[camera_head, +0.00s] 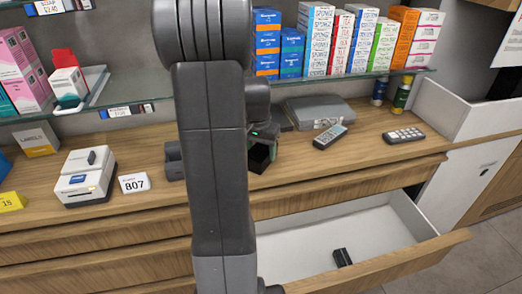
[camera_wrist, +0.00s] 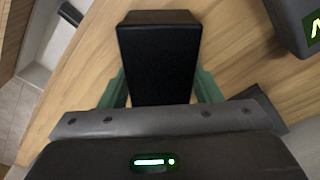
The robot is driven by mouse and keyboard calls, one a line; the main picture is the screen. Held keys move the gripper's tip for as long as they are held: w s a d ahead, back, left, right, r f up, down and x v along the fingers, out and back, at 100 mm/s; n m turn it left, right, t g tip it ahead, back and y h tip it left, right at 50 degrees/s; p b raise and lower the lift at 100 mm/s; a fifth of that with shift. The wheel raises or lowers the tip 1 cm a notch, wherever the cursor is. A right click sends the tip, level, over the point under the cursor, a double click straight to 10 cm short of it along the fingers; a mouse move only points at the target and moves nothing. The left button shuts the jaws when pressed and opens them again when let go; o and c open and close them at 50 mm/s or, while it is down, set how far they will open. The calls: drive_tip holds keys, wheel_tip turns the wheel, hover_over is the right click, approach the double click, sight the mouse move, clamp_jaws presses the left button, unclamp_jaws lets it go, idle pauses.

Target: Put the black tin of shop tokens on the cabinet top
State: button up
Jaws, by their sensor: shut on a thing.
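The black tin (camera_wrist: 160,60) is a plain dark box between the green fingers of my gripper (camera_wrist: 160,88) in the wrist view. My gripper is shut on it. In the head view the tin (camera_head: 260,157) shows as a dark block just right of my arm, below my gripper (camera_head: 265,140), over the wooden cabinet top (camera_head: 300,165). My arm hides part of the gripper and of the top. I cannot tell whether the tin touches the wood.
An open drawer (camera_head: 400,205) juts out below the top at right, with a small black item (camera_head: 342,257) inside. A remote (camera_head: 330,137), a keypad device (camera_head: 403,135) and a grey box (camera_head: 318,112) stand nearby. A glass shelf (camera_head: 350,76) with cartons hangs above.

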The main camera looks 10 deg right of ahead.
sight(259, 152)
drive_tip(key=o, duration=1.4)
drive_tip(key=shift+f, duration=0.1)
drive_tip(key=shift+o, duration=0.2)
wheel_tip(259, 152, up, 12)
drive_tip(key=s+a, duration=0.1)
